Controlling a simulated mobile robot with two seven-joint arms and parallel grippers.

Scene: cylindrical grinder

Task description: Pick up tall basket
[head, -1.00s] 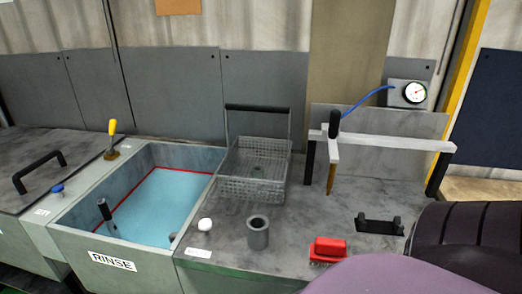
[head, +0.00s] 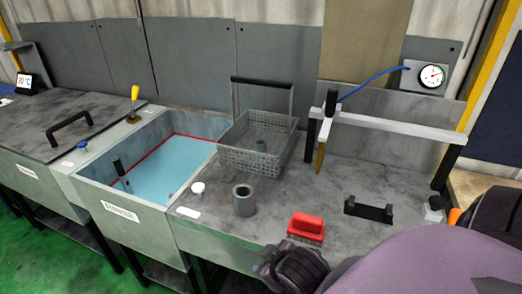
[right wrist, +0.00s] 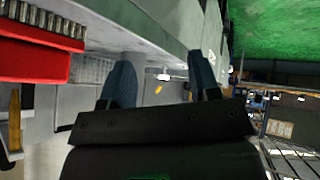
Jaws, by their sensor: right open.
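The tall basket (head: 233,158) is a wire-mesh basket with a high, upright handle and a dark grip bar (head: 262,82). It stands on the grey worktop just right of the rinse tank. A small grey round part (head: 260,145) shows within it. My right gripper (right wrist: 162,80) is open in the right wrist view, its two blue-grey fingers apart with nothing between them. In the head view, the dark end of my right arm is at the bottom edge, in front of the worktop and well apart from the basket. My left gripper is not in view.
A grey hollow cylinder (head: 244,204), white knob (head: 198,187), red brush (head: 306,227) and black cradle (head: 368,209) sit in front of the basket. The blue-filled tank (head: 170,165) lies left. A white-beamed gauge stand (head: 400,131) stands right.

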